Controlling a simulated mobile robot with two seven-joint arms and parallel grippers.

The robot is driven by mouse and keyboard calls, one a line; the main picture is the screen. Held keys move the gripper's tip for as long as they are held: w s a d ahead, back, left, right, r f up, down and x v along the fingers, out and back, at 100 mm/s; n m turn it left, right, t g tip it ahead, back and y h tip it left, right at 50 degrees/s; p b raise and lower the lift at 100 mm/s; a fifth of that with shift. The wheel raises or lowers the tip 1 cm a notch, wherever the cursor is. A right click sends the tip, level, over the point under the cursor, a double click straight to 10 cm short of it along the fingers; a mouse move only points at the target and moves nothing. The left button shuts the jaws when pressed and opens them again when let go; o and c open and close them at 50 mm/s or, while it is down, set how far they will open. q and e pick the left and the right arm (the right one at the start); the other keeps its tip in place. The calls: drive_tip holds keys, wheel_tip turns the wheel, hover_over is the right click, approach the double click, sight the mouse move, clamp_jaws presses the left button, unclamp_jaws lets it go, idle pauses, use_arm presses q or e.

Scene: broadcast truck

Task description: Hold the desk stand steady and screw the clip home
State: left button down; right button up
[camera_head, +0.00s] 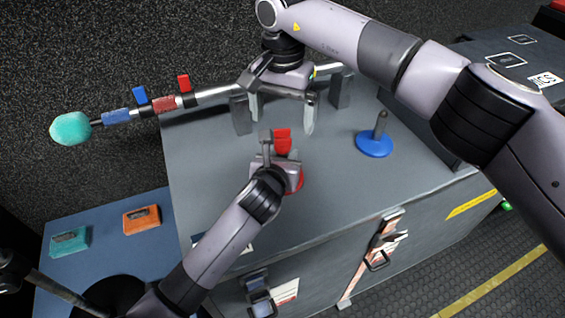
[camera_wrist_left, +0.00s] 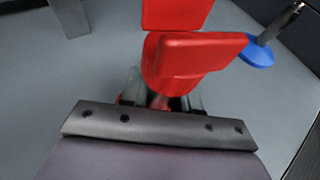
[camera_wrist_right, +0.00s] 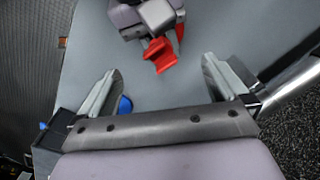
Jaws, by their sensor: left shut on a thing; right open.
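The red desk stand shows its round base (camera_head: 299,184) at the right edge of my left gripper (camera_head: 284,166). That gripper is shut on the stand, and its fingers hide most of the post. The red clip (camera_head: 283,138) stands above the fingers; it also shows in the left wrist view (camera_wrist_left: 190,55) and in the right wrist view (camera_wrist_right: 160,55). I cannot tell how far it is seated on the post. My right gripper (camera_head: 281,112) is open and empty, a little behind the clip, with its fingers wide apart and not touching it.
A blue stand (camera_head: 375,145) with a bare post is at the right on the grey case top (camera_head: 335,190). A pole (camera_head: 220,93) with a teal foam tip (camera_head: 70,128) lies in grey brackets at the back. Teal (camera_head: 70,241) and orange (camera_head: 142,219) boxes sit lower left.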

wheel_tip(320, 180, up, 11)
drive_tip(key=shift+f, duration=0.2)
use_arm(q)
drive_tip(key=c, duration=0.8)
unclamp_jaws()
drive_tip(key=shift+o, duration=0.2)
drive_tip(key=p+v, duration=0.1)
drive_tip(key=v, duration=0.4)
drive_tip(key=shift+p+v, duration=0.3)
drive_tip(key=shift+v, duration=0.8)
use_arm(e)
drive_tip(key=shift+r, duration=0.75)
